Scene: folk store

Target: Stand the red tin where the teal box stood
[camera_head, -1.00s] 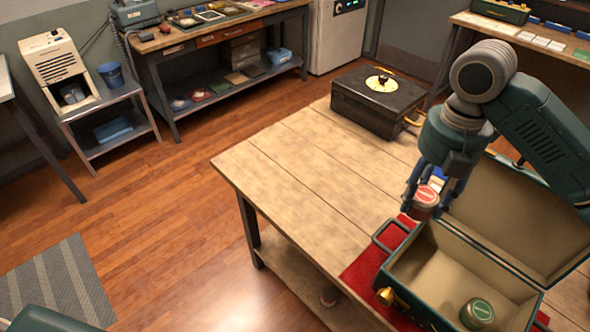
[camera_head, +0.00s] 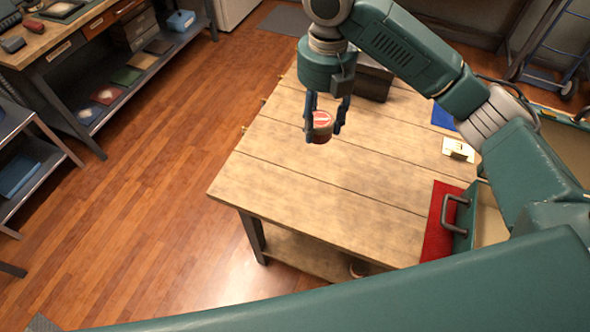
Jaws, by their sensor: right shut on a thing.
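My right gripper (camera_head: 323,133) is shut on the red tin (camera_head: 321,119), a small round tin with a red-and-white lid. It holds the tin roughly upright, apparently above the far left part of the wooden table (camera_head: 300,190). The exact height of the tin over the table is hard to tell. A teal case (camera_head: 462,222) with a grey handle stands on a red mat (camera_head: 437,225) at the right, mostly hidden behind my arm. My left gripper is out of view.
A dark box (camera_head: 374,82) stands at the table's far edge, partly behind my right gripper. A pale block (camera_head: 458,150) and a blue item (camera_head: 443,116) lie towards the right. The table's middle and front left are clear.

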